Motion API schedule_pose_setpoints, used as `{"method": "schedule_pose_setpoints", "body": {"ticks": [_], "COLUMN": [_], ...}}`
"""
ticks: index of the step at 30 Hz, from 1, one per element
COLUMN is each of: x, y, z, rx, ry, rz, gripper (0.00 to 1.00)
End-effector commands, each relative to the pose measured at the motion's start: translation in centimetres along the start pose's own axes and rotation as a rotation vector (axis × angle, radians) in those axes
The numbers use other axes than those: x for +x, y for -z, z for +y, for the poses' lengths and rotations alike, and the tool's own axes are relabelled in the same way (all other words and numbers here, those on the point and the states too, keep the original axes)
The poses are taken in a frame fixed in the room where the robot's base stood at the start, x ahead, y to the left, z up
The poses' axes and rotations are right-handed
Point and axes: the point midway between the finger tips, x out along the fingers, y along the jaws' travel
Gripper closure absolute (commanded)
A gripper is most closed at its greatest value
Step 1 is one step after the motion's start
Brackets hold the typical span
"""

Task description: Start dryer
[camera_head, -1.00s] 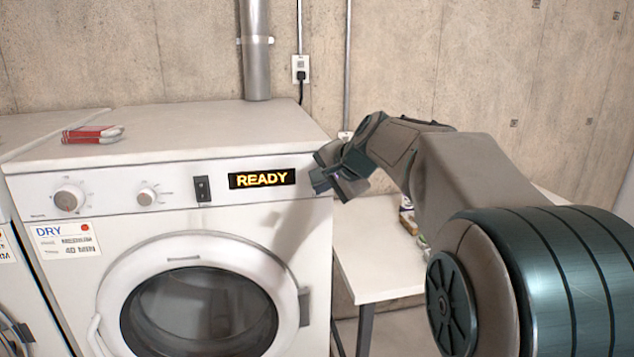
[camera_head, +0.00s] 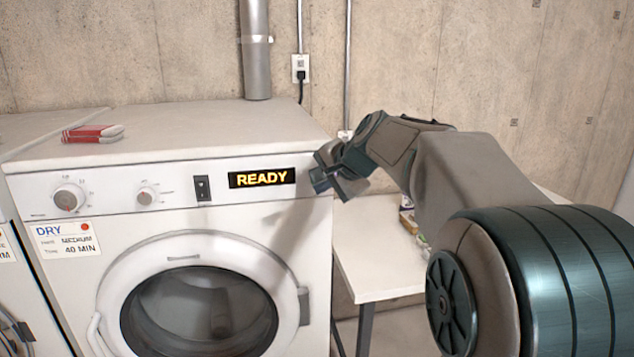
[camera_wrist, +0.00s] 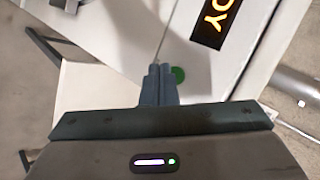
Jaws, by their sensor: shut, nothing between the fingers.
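The white dryer (camera_head: 60,270) stands at the left with its round door (camera_head: 200,305) closed. Its display (camera_head: 262,178) reads READY in yellow letters. Left of the display are a dark rocker switch (camera_head: 203,188), a small knob (camera_head: 147,195) and a larger knob (camera_head: 69,197) with a red mark. A label (camera_head: 65,240) reads DRY, MEDIUM, 40 MIN. My gripper (camera_head: 318,181) is shut and empty, just right of the display near the panel's right end. In the wrist view its fingers (camera_wrist: 158,78) are together, with part of the display (camera_wrist: 213,22) above right.
A red and white packet (camera_head: 93,134) lies on the dryer top. A low white table (camera_head: 375,260) with small items stands right of the dryer. A metal pipe (camera_head: 256,50) and an outlet (camera_head: 300,68) are on the concrete wall behind.

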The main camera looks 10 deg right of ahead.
Motion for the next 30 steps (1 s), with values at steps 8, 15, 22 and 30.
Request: {"method": "schedule_pose_setpoints", "body": {"ticks": [8,15,22,30], "x": [0.0,0.0,0.05,0.56], "y": [0.0,0.0,0.04,0.44], "z": [0.0,0.0,-0.04,-0.45], "rx": [0.0,0.0,0.0,0.0], "ry": [0.0,0.0,0.0,0.0], "rz": [0.0,0.0,0.0,0.0], "gripper": [1.0,1.0,1.0,1.0]}}
